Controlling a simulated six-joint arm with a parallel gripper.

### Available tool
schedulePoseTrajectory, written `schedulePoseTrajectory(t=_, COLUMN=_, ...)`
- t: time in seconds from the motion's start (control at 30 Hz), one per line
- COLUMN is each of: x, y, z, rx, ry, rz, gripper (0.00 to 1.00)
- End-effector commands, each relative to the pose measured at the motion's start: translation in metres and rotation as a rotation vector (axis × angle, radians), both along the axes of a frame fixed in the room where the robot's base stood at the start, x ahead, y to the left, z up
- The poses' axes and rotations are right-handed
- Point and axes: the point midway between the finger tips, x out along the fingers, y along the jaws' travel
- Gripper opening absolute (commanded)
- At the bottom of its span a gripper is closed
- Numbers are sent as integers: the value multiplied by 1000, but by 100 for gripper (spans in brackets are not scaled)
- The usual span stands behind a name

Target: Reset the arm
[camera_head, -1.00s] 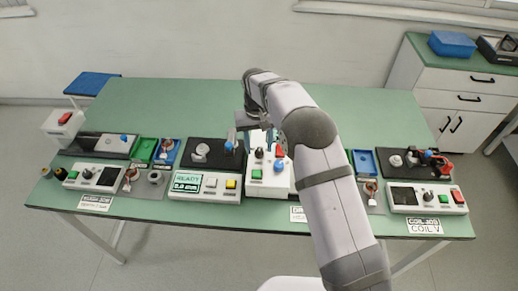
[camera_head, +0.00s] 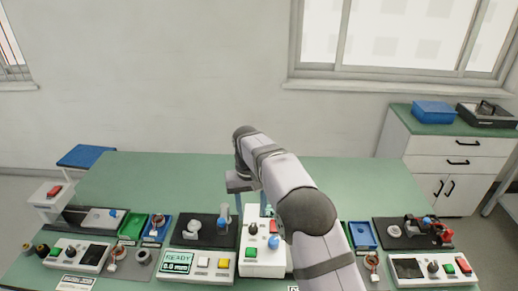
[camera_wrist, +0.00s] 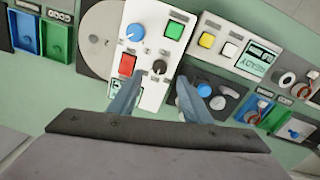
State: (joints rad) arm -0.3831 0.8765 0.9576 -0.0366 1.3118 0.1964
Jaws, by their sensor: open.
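My gripper (camera_wrist: 158,92) is open and empty in the wrist view, with its two grey-blue fingers apart above a white control box (camera_wrist: 157,45). The box has blue, green and red buttons and a dark knob. In the head view my gripper (camera_head: 240,188) hangs over the green table (camera_head: 150,180), behind the same white box (camera_head: 262,262). My arm hides part of the table and the stations to the right of the box. The fingertips are not clear in the head view.
A station with a READY display (camera_head: 177,262) stands left of the white box. Blue (camera_head: 363,234) and green (camera_head: 132,228) trays and other button boxes line the front of the table. The back of the table is clear. A white cabinet (camera_head: 450,150) stands at the right.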

Motion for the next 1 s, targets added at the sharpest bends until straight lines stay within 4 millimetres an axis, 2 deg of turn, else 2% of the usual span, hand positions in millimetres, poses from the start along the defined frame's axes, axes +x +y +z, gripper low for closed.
schedulePoseTrajectory(t=0.17, x=-5, y=-13, z=5, rx=2, ry=0, rz=-11, gripper=44)
schedulePoseTrajectory(t=0.27, x=-14, y=-29, z=9, rx=4, ry=1, rz=-22, gripper=44)
schedulePoseTrajectory(t=0.47, x=-49, y=-75, z=18, rx=11, ry=2, rz=-57, gripper=44)
schedulePoseTrajectory(t=0.67, x=-102, y=-121, z=18, rx=19, ry=2, rz=-95, gripper=44)
schedulePoseTrajectory(t=0.8, x=-148, y=-149, z=13, rx=24, ry=2, rz=-123, gripper=44)
schedulePoseTrajectory(t=1.0, x=-217, y=-179, z=-1, rx=30, ry=2, rz=-161, gripper=44)
